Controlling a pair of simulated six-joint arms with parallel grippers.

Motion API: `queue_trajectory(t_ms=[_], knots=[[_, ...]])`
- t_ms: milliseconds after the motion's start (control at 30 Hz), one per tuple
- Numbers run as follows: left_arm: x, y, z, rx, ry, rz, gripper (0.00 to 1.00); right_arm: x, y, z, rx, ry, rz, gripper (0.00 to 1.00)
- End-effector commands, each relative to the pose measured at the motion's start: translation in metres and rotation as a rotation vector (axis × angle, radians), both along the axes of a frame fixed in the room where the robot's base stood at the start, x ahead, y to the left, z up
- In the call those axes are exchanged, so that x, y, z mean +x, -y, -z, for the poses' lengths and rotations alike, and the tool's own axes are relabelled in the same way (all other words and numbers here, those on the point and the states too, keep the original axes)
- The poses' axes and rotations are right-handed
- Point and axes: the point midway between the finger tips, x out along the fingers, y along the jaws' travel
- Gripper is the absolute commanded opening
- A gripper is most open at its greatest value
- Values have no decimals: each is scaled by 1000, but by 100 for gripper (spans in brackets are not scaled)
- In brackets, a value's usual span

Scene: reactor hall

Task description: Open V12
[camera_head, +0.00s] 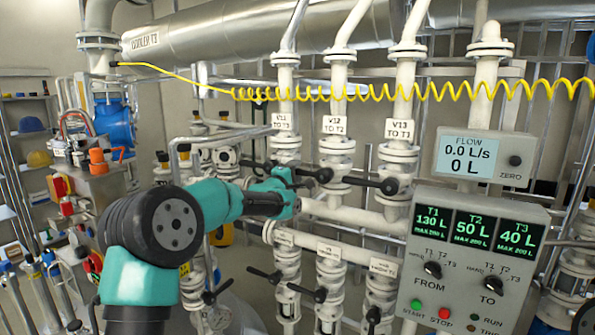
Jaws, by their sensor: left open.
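The V12 label (334,125), reading "V12 TO T2", hangs on the middle white pipe. Below it is the V12 valve (338,160), with a black lever (318,175) pointing out to the left, roughly level. My left gripper (293,184), on a teal and black arm, is at the left end of this lever, close to it. It is open; its fingers are small and partly hidden, so I cannot tell whether they touch the lever. My right gripper is not in view.
The V11 label (281,121) and V13 label (399,129) mark the neighbouring pipes. V13's lever (368,183) lies just right of V12. A yellow coiled hose (400,92) crosses above. A control panel (473,262) and flow meter (480,158) stand at right.

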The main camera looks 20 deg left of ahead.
Motion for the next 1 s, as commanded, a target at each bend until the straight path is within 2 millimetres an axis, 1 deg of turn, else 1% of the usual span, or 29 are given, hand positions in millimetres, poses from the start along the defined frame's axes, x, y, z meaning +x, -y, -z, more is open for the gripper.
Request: queue_trajectory(t_ms=[33,100,200,567,1000], knots=[[6,1,-1,0,1,0,50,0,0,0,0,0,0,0],[12,2,-2,-1,0,0,50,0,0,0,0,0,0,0],[17,3,-3,-1,1,-1,50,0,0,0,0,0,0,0],[19,4,-4,-1,0,-1,49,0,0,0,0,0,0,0],[19,4,-4,-1,0,-1,6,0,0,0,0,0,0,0]])
